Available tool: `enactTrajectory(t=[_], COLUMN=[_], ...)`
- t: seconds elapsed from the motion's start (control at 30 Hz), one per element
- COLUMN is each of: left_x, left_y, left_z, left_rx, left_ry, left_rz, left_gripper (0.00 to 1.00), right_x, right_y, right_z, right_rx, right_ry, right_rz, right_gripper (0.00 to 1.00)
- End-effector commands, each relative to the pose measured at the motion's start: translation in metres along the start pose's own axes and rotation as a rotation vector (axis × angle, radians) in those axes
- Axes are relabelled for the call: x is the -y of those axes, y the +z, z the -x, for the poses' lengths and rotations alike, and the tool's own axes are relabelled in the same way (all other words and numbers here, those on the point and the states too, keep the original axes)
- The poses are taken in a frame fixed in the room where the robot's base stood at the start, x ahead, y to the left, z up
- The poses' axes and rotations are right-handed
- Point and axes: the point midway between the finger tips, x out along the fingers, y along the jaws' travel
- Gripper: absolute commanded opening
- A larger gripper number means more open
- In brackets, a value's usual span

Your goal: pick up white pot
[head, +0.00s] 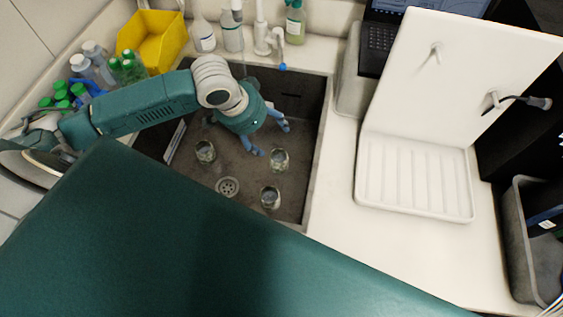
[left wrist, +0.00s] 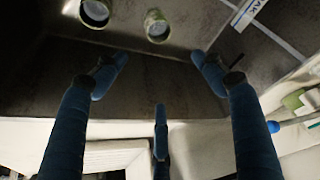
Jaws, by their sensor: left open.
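Three small pots with pale rims stand in the dark sink (head: 240,175): a left pot (head: 205,151), a right pot (head: 279,160) and a near pot (head: 270,197). They look alike, and I cannot tell which is the white pot. My left gripper (head: 271,139) reaches down into the sink with its blue fingers spread, empty, just behind the right pot. In the left wrist view, two pots, one (left wrist: 95,12) and another (left wrist: 157,26), show at the top edge, beyond the open fingertips. My right gripper is not in view.
A white drying rack (head: 415,180) stands on the counter right of the sink. Green-capped bottles (head: 90,75) and a yellow bin (head: 152,40) are at the left. Soap bottles (head: 232,30) and a tap line the back. A laptop (head: 378,38) sits behind the rack.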

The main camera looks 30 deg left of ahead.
Motion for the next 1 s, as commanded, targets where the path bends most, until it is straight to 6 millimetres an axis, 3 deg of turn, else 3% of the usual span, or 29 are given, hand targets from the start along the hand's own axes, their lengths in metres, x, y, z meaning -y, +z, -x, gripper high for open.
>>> enactTrajectory(t=[0.03,0.23,0.4,1.0], left_x=[0.0,0.0,0.0,0.002], left_y=[0.008,0.029,0.038,0.038], left_z=[-0.02,-0.069,-0.092,-0.154], left_rx=[0.0,0.0,-0.001,0.0], left_ry=[0.0,0.0,0.0,0.0], left_rz=[0.0,0.0,0.0,0.001], left_gripper=[0.69,0.69,0.69,0.69], right_x=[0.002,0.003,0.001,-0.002], right_y=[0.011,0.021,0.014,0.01], right_z=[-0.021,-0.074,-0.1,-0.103], right_rx=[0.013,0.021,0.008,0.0], right_ry=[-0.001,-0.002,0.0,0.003], right_rz=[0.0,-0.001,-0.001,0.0], right_gripper=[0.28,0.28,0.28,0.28])
